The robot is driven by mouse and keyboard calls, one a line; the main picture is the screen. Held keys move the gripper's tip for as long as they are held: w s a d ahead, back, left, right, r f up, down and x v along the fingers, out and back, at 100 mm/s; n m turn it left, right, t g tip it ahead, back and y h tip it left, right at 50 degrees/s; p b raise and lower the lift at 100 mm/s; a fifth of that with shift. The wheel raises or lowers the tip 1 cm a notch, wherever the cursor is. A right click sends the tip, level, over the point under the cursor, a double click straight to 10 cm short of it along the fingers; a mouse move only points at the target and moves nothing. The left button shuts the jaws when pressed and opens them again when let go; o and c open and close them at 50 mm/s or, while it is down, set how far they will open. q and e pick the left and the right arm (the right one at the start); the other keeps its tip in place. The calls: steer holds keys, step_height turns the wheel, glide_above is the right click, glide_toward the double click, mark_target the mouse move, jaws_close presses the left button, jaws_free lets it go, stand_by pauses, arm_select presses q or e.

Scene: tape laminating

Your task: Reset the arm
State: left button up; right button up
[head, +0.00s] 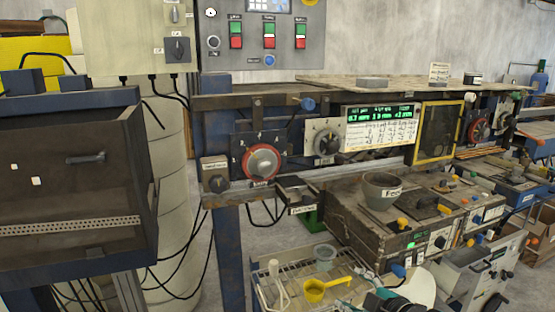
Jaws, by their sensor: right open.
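My right gripper (382,299) shows only in part at the bottom edge of the head view, right of centre. It is dark, with a white part of my arm beside it. It is open, and I see nothing held between its fingers. It is just right of a wire rack (268,271) and a yellow ladle (320,288), apparently apart from them. My left gripper is not in view.
A bench machine with a red dial (261,162) and a green display (380,113) spans the middle. A bowl (383,190) sits on a lower box unit. A dark cabinet (70,190) stands left. Concrete floor (225,265) shows between them.

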steer(key=s+f+m+g+h, duration=0.2)
steer(key=s+f+m+g, duration=0.3)
steer(key=s+f, duration=0.8)
steer(key=s+d+f+m+g+h, duration=0.1)
steer(key=s+d+f+m+g, duration=0.2)
steer(key=s, duration=0.7)
steer(key=s+f+m+g+h, duration=0.1)
steer(key=s+f+m+h, duration=0.15)
steer(key=s+m, duration=0.45)
step_height(320, 180, down, 24)
steer(key=s+n+g, duration=0.1)
steer(key=s+n, duration=0.1)
steer(key=s, duration=0.1)
steer(key=s+d+f+g, duration=0.1)
steer(key=s+d+f, duration=0.2)
steer(key=s+f, duration=1.4)
steer(key=shift+f+n+y, duration=0.3)
steer(key=shift+f+y, duration=0.05)
steer(key=shift+f, duration=0.2)
steer(key=shift+s, duration=0.1)
